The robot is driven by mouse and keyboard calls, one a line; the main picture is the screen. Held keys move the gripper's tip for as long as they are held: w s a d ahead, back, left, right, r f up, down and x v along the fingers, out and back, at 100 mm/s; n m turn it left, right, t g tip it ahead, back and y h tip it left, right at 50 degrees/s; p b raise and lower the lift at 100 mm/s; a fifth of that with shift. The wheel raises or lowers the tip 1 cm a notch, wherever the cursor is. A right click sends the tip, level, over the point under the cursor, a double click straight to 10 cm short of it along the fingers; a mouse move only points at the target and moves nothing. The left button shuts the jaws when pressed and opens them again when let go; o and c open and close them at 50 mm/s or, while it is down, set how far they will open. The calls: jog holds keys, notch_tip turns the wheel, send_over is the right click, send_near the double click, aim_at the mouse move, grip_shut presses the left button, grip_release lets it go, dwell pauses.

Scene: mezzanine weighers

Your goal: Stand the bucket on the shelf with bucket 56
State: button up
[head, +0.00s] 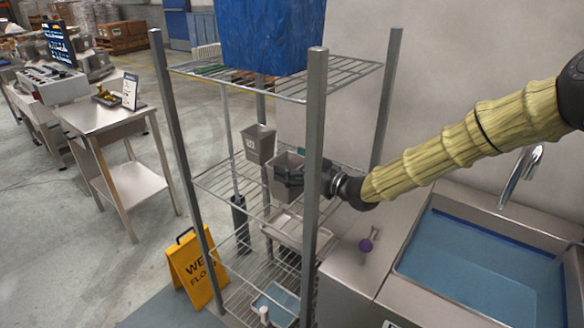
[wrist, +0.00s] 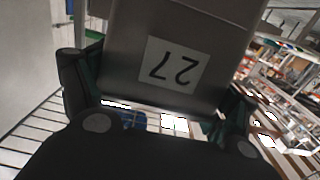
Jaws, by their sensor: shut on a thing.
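My gripper (head: 290,178) is shut on a grey metal bucket (head: 283,165) inside the wire rack, at the level of its middle shelf (head: 225,182). In the wrist view the held bucket (wrist: 150,35) fills the upper middle between my fingers, and its white label reads 27 upside down. Another grey bucket (head: 259,146) stands close by on the left and behind, with a small label too small to read. My gripper hides part of the held bucket, so I cannot tell whether its base touches the shelf.
A front post (head: 315,140) of the rack stands close to my gripper. A blue bin (head: 262,35) sits on the top shelf. A metal tray (head: 290,232) lies lower down. A yellow wet-floor sign (head: 190,272) stands at left, and a sink (head: 490,265) is at right.

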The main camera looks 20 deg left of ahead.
jog(key=shift+f, duration=0.6)
jog(key=shift+f, duration=0.15)
jog(key=o, duration=1.7)
jog(key=shift+o, duration=0.2)
jog(key=shift+r, duration=0.2)
jog(key=shift+s+d+f, duration=0.1)
jog(key=shift+d+f, duration=0.05)
jog(key=shift+d, duration=0.3)
jog(key=b+v, duration=0.2)
jog(key=v, duration=0.9)
